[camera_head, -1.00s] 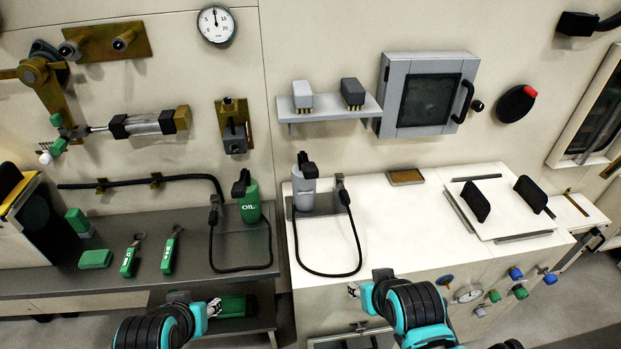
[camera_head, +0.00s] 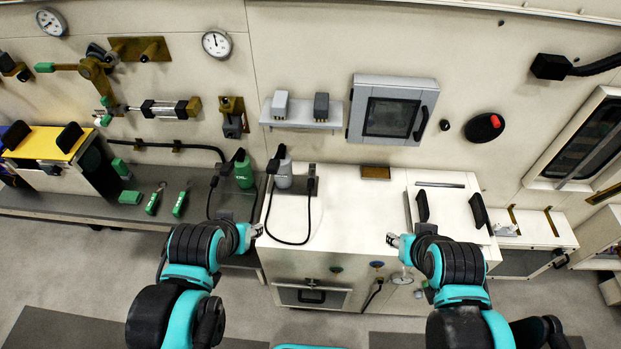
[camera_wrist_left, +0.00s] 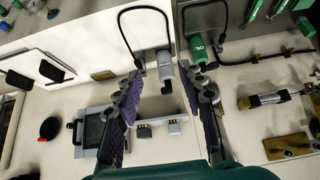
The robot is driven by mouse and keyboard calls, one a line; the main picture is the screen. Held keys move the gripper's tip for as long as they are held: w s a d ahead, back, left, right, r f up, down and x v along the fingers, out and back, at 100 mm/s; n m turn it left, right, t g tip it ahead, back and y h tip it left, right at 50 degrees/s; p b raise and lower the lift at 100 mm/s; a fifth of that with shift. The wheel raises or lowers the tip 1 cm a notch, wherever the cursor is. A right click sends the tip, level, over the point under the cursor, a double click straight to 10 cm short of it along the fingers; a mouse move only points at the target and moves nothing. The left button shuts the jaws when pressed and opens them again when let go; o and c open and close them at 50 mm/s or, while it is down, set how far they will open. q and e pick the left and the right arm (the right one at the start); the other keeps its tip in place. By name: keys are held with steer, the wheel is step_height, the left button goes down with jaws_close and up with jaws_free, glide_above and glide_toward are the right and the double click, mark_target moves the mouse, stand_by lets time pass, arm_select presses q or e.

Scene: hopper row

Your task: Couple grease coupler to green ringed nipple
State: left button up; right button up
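Two black hoses end in dark fittings: one hangs by the grey bottle in the head view (camera_head: 312,182), the other by the green oil bottle (camera_head: 214,181). I cannot tell which is the grease coupler. Small green (camera_head: 336,269) and blue (camera_head: 377,265) round fittings sit on the white cabinet's front; a green ring on a nipple cannot be made out. My left gripper (camera_head: 252,231) is in front of the cabinet's left edge; in the left wrist view its fingers (camera_wrist_left: 165,92) are wide apart and empty. My right gripper (camera_head: 391,239) is by the cabinet front; its fingers are too small to judge.
The white cabinet (camera_head: 350,205) carries a grey bottle (camera_head: 284,170) and two black upright handles. The grey bench (camera_head: 90,207) at left holds green tools and a green bottle (camera_head: 243,172). A shelf (camera_head: 300,122) and a grey wall box (camera_head: 391,110) are above. Floor in front is open.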

arm_select(q)
steer(key=o, duration=0.4)
steer(key=shift+d, duration=0.1)
steer(key=shift+c, duration=0.2)
steer(key=w+a+g, duration=0.2)
steer(key=w+g, duration=0.1)
steer(key=w, duration=0.9)
steer(key=w+a+f+g+h, duration=0.25)
steer(key=w+a+f, duration=0.25)
steer(key=w+f, duration=0.55)
steer(key=m+t+h, duration=0.2)
steer(key=m+h, duration=0.2)
steer(key=h, duration=0.5)
glide_toward(311, 182)
steer(key=x, duration=0.8)
steer(key=shift+w+a+f, duration=0.15)
steer(key=shift+w+f, duration=0.2)
steer(key=shift+f, duration=0.05)
